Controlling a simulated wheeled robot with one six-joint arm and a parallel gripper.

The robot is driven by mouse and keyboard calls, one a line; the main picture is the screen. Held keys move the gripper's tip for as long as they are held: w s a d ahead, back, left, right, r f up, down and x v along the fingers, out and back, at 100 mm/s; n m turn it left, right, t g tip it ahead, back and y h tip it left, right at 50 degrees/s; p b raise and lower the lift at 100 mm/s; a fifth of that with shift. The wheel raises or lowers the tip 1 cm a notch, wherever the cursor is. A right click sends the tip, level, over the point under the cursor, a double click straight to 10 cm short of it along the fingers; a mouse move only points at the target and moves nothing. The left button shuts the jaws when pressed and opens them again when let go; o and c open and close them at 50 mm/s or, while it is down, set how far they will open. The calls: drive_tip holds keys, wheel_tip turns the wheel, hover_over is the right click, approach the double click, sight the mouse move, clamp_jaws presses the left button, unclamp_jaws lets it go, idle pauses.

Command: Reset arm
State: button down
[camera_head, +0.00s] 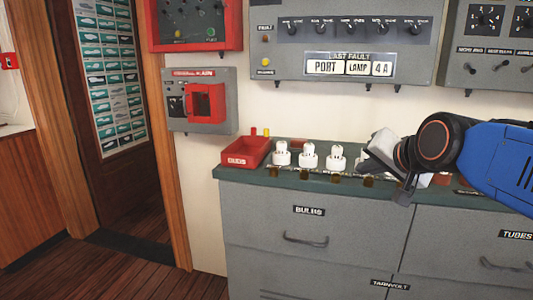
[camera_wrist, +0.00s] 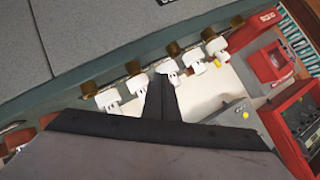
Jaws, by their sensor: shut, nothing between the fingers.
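My arm reaches in from the right in the head view, blue with a black and orange joint. My gripper (camera_wrist: 162,98) is shut and empty in the wrist view, its dark fingers together. In the head view the gripper end (camera_head: 383,150) is over the counter (camera_head: 235,174), beside the row of white bulbs. Three bulbs show clearly left of it, the nearest one (camera_head: 336,156) just left of the gripper. The arm hides part of the counter behind it. In the wrist view several white bulbs with brown bases line the counter on both sides of the fingers.
Grey drawers labelled BULBS (camera_head: 309,211) are below. A grey fault panel (camera_head: 352,67) reading PORT LAMP 4A and a red-doored alarm box (camera_head: 206,103) are on the wall. A doorway is at left.

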drive_tip(key=s+d+f+n+g+h, duration=0.1)
drive_tip(key=s+d+f+n+g, duration=0.1)
drive_tip(key=s+f, duration=0.8)
drive_tip(key=s+d+f+n+g+h, duration=0.1)
drive_tip(key=s+d+f+n+g, duration=0.2)
drive_tip(key=s+f, duration=0.8)
drive_tip(key=shift+f+n+g, duration=0.7)
drive_tip(key=shift+f+g, duration=0.2)
